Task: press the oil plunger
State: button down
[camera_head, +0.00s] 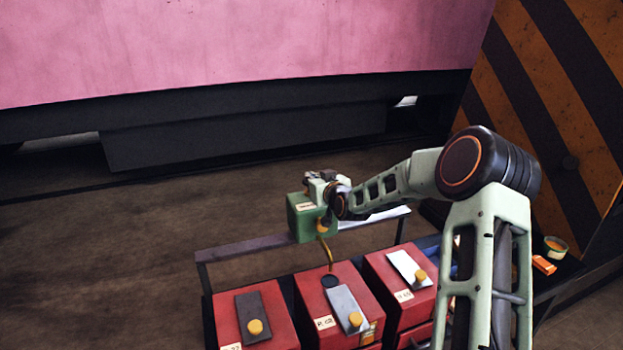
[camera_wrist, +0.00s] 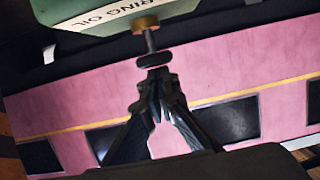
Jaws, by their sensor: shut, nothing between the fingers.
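The green oil can (camera_head: 305,219) is near the middle of the head view, above the red boxes. Its thin brass spout (camera_head: 328,256) curves down towards a dark round opening (camera_head: 330,282) in the middle box; contact is unclear. In the wrist view the can (camera_wrist: 95,12) fills the top edge, its label upside down. The plunger (camera_wrist: 155,60) shows as a dark disc on a short rod from a brass collar (camera_wrist: 146,25). My gripper (camera_wrist: 158,75) is shut and empty, its fingertips at the disc, touching or nearly so. In the head view my gripper (camera_head: 322,183) is just above the can.
Red boxes (camera_head: 270,320) with lids and brass knobs stand in a row below the can. A dark rail (camera_head: 246,248) runs behind them. An orange item (camera_head: 543,264) and a small round tin (camera_head: 556,247) lie at right. A pink vehicle side (camera_head: 250,40) fills the back. Floor at left is clear.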

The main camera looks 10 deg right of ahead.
jog(key=shift+s+f+b, duration=0.1)
jog(key=shift+f+b, duration=1.4)
jog(key=shift+b, duration=0.3)
notch_tip(320, 180, up, 5)
jog(key=shift+f+p, duration=0.15)
jog(key=shift+p, duration=0.2)
jog(key=b+v, duration=0.2)
jog(key=v, duration=0.7)
jog(key=shift+s, duration=0.35)
jog(key=shift+d, duration=0.1)
notch_tip(320, 180, up, 3)
jog(key=shift+w+f+p, duration=0.1)
jog(key=shift+p, duration=0.65)
